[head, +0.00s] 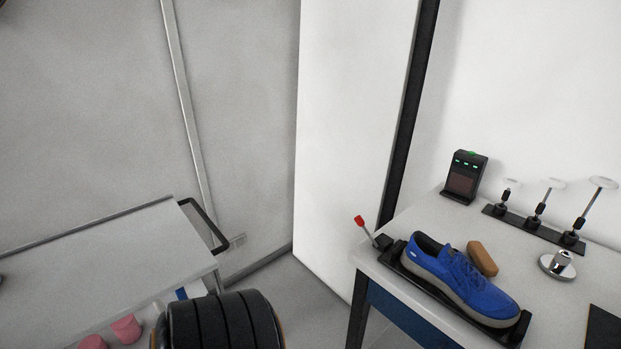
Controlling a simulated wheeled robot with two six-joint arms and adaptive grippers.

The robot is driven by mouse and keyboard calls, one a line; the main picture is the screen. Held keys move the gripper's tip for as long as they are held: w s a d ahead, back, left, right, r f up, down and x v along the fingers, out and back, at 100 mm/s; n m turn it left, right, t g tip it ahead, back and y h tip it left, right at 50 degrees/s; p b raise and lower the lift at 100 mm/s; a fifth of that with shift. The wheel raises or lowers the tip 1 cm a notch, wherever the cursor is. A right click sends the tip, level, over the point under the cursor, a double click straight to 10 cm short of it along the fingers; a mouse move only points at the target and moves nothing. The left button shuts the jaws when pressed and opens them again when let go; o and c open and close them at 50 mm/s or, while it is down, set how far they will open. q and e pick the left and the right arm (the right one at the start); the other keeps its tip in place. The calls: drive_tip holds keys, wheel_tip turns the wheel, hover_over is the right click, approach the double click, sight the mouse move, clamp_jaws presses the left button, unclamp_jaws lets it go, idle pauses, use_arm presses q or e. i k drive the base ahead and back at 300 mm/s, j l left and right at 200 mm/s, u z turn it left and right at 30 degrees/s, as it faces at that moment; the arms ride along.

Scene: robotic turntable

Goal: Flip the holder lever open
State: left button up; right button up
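The holder (395,259) is a black tray-like frame at the front left of the table on the right. A blue shoe (458,276) with a grey sole sits in it, toe toward the lower right. The holder lever (366,230) has a red tip and rises from the holder's left end, tilted up and to the left. Neither of my grippers is in view.
The white table (437,212) also holds a brown block (482,259), a black device with green lights (465,176), a stand with several clear discs (536,222) and a round metal piece (557,265). A grey cart (110,262) with pink items (126,328) stands left.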

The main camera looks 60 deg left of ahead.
sight(358, 219)
drive_tip(key=u, duration=1.55)
